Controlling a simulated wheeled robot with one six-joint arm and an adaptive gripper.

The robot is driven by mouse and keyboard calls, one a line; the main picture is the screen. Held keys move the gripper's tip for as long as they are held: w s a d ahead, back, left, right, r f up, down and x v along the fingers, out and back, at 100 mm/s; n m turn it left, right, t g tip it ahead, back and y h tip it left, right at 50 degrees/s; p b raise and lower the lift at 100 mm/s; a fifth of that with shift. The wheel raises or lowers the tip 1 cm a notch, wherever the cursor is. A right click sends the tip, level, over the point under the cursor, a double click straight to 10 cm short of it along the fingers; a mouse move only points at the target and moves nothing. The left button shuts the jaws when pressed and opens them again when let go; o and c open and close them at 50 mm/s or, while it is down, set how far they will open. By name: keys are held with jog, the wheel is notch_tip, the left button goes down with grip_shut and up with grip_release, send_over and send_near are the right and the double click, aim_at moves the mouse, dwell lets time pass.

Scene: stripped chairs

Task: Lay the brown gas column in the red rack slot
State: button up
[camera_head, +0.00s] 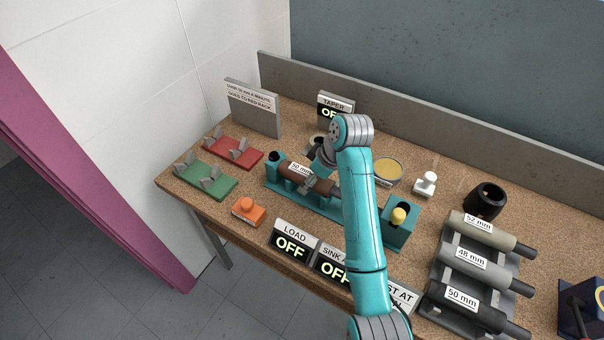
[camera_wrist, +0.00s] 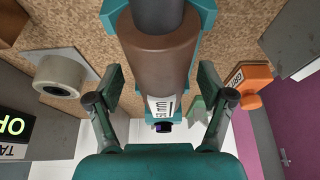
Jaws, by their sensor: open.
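The brown gas column (camera_head: 330,189) lies in a teal fixture (camera_head: 290,198) with a white "50 mm" label. In the wrist view the brown column (camera_wrist: 152,58) runs between my two open fingers, with its label towards my palm. My gripper (camera_head: 318,178) is over the column's middle, and its fingers (camera_wrist: 160,98) stand apart on either side, with visible gaps. Whether the fingertips are lower than the column's top is hard to tell. The red rack (camera_head: 234,151) lies at the left of the bench, its grey V-shaped supports empty.
A green rack (camera_head: 206,180) with grey supports lies in front of the red one. An orange button block (camera_head: 248,211), LOAD (camera_head: 292,246) and SINK (camera_head: 334,268) signs reading OFF stand near the front edge. A sign board (camera_head: 252,108) stands behind. Labelled grey columns (camera_head: 480,262) lie right.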

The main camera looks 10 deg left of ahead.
jog(key=shift+a, duration=0.1)
grip_shut()
dwell(0.3)
